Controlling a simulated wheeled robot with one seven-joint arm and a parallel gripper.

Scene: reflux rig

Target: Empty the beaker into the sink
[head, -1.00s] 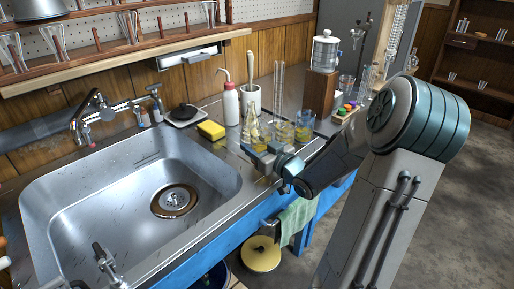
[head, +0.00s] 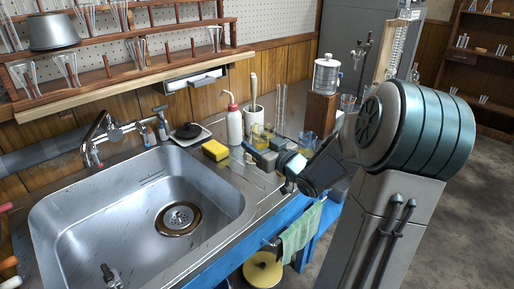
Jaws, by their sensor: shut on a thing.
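The steel sink (head: 120,205) is set into the bench at the left, with its drain (head: 178,218) in view. My gripper (head: 259,154) is over the bench to the right of the sink, near the yellow sponge. It is shut on a clear glass beaker (head: 262,133) with yellow liquid, partly hidden behind the jaws. The beaker looks roughly upright. The exact contact of the jaws on the glass is too small to see. Another beaker (head: 307,140) stands behind my wrist, to the right.
A yellow sponge (head: 215,150) and a white wash bottle (head: 234,125) stand between the sink and my gripper. The faucet (head: 97,138) rises at the sink's back. A tall glass cylinder (head: 281,105) stands behind my gripper. A wooden shelf (head: 130,80) hangs above the bench.

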